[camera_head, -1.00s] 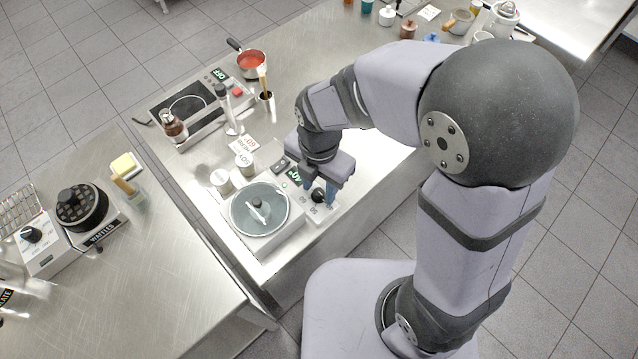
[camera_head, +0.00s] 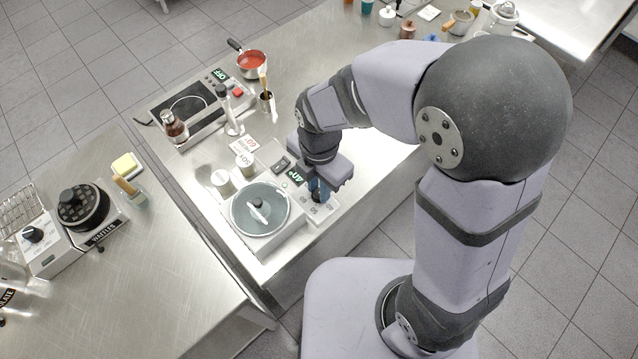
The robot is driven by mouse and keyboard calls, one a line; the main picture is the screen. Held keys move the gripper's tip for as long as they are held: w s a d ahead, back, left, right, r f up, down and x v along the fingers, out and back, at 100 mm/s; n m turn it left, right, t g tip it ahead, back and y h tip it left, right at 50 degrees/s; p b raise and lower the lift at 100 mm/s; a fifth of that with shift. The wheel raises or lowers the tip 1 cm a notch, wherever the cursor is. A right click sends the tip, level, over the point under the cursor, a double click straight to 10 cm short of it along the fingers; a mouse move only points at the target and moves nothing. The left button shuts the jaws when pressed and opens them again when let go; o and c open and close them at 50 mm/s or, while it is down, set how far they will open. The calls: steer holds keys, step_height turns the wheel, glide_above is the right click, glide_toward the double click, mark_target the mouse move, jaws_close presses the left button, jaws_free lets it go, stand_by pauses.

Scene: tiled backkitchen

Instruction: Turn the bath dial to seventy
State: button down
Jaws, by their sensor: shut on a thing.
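The dial is a blue knob (camera_head: 318,191) on this panel. My gripper (camera_head: 320,190) points down over the panel and is shut on the dial. The fingers and my wrist partly hide the dial, so its exact pointer position cannot be told.
A hot plate (camera_head: 189,107), a red-filled pan (camera_head: 251,64) and a bottle (camera_head: 174,127) are farther back. A waffle maker (camera_head: 84,207) is on the left counter.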

steer(key=m+p, duration=0.1)
steer(key=m, duration=0.3)
steer(key=shift+r, duration=0.1)
steer(key=m+p, duration=0.1)
steer(key=m, duration=0.4)
steer(key=m+p, duration=0.1)
steer(key=m, duration=0.2)
steer(key=shift+m, duration=0.3)
steer(key=m+p, duration=0.1)
steer(key=m, duration=0.3)
steer(key=shift+m, duration=0.3)
steer(key=m+p, duration=0.1)
steer(key=m, duration=0.3)
steer(key=shift+m, duration=0.3)
steer(key=m, duration=0.3)
steer(key=shift+m+p, duration=0.3)
steer(key=shift+p, duration=0.05)
steer(key=m, duration=0.3)
steer(key=m+p, duration=0.1)
steer(key=m, duration=0.3)
steer(key=shift+m, duration=0.3)
